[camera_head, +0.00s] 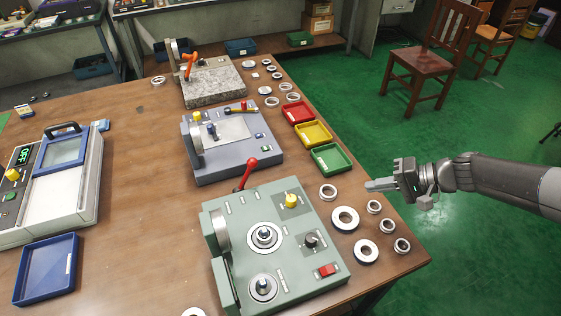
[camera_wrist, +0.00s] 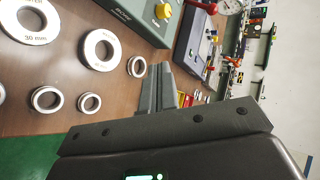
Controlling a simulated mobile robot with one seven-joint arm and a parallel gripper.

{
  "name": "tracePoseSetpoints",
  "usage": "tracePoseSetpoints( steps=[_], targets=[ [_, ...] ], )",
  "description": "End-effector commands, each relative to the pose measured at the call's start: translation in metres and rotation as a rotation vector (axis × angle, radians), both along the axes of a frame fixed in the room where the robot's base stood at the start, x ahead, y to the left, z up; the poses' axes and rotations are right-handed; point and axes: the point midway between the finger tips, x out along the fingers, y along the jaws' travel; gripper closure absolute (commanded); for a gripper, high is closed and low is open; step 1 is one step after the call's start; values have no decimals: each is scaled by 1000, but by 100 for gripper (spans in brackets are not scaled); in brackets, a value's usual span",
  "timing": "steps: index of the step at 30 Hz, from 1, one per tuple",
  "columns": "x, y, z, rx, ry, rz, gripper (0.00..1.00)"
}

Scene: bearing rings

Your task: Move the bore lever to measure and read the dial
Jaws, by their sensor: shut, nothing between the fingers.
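The green bore station (camera_head: 225,192) stands at the front of the table, and its lettering "BORE" shows on its edge in the wrist view (camera_wrist: 118,18). A lever with a red knob (camera_head: 251,163) rises at its far edge, leaning up and right. A round dial housing (camera_head: 221,230) stands on its left side; its face is turned away and I cannot read it. Two ringed posts (camera_head: 264,235) are on its top. My gripper (camera_head: 368,185) is shut and empty, off the table's right edge, well right of the lever. Its fingers also show in the wrist view (camera_wrist: 160,75).
Several loose steel rings (camera_head: 345,218) lie between the station and the table's right edge. Red, yellow and green trays (camera_head: 331,158) line that edge. A blue-grey station (camera_head: 233,165) and granite block (camera_head: 212,90) stand behind. Chairs (camera_head: 424,68) stand on the green floor.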

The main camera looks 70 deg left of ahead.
Motion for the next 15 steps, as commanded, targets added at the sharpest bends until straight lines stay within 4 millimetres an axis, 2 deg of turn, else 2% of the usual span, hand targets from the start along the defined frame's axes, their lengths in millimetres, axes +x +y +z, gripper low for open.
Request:
tracePoseSetpoints(
  steps=[1, 6, 15],
  targets=[
    [-7, 13, -6, 22, 40, 14, 100],
    [-29, 53, -18, 105, 159, 43, 100],
    [-63, 114, -39, 242, 376, 55, 100]
  ],
)
